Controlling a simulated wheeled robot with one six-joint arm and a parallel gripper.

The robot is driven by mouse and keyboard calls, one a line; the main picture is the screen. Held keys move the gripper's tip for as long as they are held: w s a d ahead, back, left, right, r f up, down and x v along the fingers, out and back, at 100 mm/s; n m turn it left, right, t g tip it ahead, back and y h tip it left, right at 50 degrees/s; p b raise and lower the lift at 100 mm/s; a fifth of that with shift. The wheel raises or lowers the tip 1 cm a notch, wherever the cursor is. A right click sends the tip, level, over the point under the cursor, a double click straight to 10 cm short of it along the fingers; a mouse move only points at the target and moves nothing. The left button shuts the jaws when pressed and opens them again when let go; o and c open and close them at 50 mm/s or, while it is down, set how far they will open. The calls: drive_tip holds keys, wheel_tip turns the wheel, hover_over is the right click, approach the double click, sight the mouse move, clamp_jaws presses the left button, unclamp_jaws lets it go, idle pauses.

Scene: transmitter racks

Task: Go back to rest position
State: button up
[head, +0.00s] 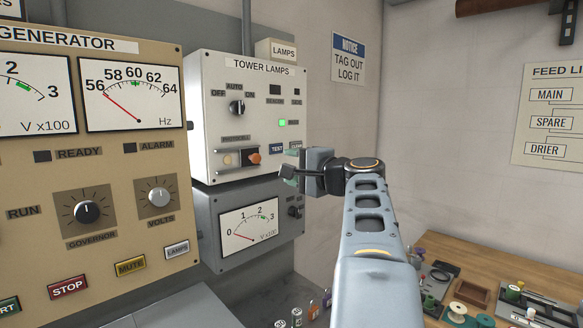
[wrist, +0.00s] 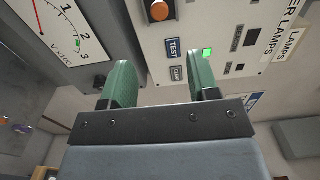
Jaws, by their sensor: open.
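My gripper (head: 290,163) is at the end of my raised arm, in front of the lower right of the white tower lamps panel (head: 222,90) in the head view. In the wrist view its two green fingertips (wrist: 163,85) stand apart with nothing between them. Behind them the tower lamps panel (wrist: 240,20) shows a lit green lamp (wrist: 208,52), an orange knob (wrist: 160,10) and the TEST button (wrist: 173,47). I cannot tell from these views how far the fingertips are from the panel face.
A beige generator panel (head: 130,170) with gauges and knobs stands at left. A grey meter box (head: 238,222) hangs below the tower lamps panel. A wooden bench (head: 480,262) with spools and small parts is at lower right. The wall at right has open space before it.

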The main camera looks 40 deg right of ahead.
idle(0.3)
drive_tip(key=s+a+f+n+g, duration=0.1)
drive_tip(key=a+f+n+g, duration=0.3)
drive_tip(key=f, duration=0.8)
drive_tip(key=s+a+f+n+g, duration=0.15)
drive_tip(key=f+g, duration=0.35)
drive_tip(key=f, duration=0.6)
drive_tip(key=s+a+f+n+g+p, duration=0.1)
drive_tip(key=s+a+f+n, duration=0.2)
drive_tip(key=a, duration=0.3)
drive_tip(key=s+a+f+n+g+h, duration=0.1)
drive_tip(key=s+a+f+n+g, duration=0.1)
drive_tip(key=a, duration=0.4)
drive_tip(key=s+a+f+n+g+p, duration=0.1)
drive_tip(key=s+a+f+n+g, duration=0.1)
drive_tip(key=s+a+f+n, duration=0.2)
wheel_tip(320, 180, down, 3)
drive_tip(key=a+n, duration=0.1)
drive_tip(key=n, duration=0.1)
drive_tip(key=shift+s+a+r+n+h+p, duration=0.2)
drive_tip(key=shift+a+n+h+p, duration=0.1)
drive_tip(key=shift+a+n, duration=0.1)
